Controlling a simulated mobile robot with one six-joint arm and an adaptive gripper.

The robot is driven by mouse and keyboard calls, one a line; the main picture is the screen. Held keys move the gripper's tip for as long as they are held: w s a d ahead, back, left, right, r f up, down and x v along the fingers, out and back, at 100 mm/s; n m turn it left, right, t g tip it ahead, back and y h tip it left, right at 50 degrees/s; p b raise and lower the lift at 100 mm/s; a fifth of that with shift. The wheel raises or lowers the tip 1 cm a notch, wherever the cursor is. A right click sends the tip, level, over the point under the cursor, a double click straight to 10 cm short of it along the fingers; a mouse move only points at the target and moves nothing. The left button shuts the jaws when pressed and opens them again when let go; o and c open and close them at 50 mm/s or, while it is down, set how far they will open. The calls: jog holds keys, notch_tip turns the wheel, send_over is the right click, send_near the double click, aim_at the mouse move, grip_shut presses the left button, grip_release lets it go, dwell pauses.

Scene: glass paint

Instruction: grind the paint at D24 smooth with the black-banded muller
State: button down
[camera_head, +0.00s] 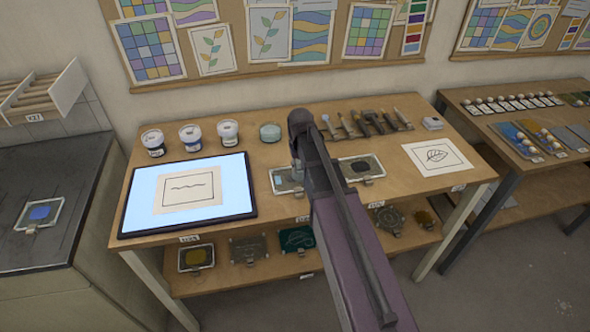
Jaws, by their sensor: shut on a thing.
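My gripper is hidden behind my own arm, which crosses the middle of the table. A small pale blue-grey piece shows beside the arm, over the left glass slab (283,187); I cannot tell what it is. A right glass slab (376,163) carries a dark patch of paint (361,167) and has a small label. The label D24 cannot be read for certain on either slab.
A lit light pad (137,203) with a drawing lies left, with jars (190,137) behind it. A leaf drawing (437,157) lies right. The lower shelf (219,279) holds several labelled plates. A dark counter (40,260) with a blue-painted slab (40,213) stands left; another table stands right.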

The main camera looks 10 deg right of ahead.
aim_at(289, 179)
jog(key=shift+w+a, duration=0.1)
dwell(0.3)
jog(key=shift+w+a+f, duration=0.1)
jog(key=shift+w+a, duration=0.25)
jog(key=shift+a, duration=0.05)
jog(key=shift+a, duration=0.15)
jog(key=shift+w+a, duration=0.15)
jog(key=shift+a, duration=0.7)
jog(key=shift+s+a, duration=0.45)
jog(key=shift+s, duration=0.2)
jog(key=shift+s+d, duration=0.1)
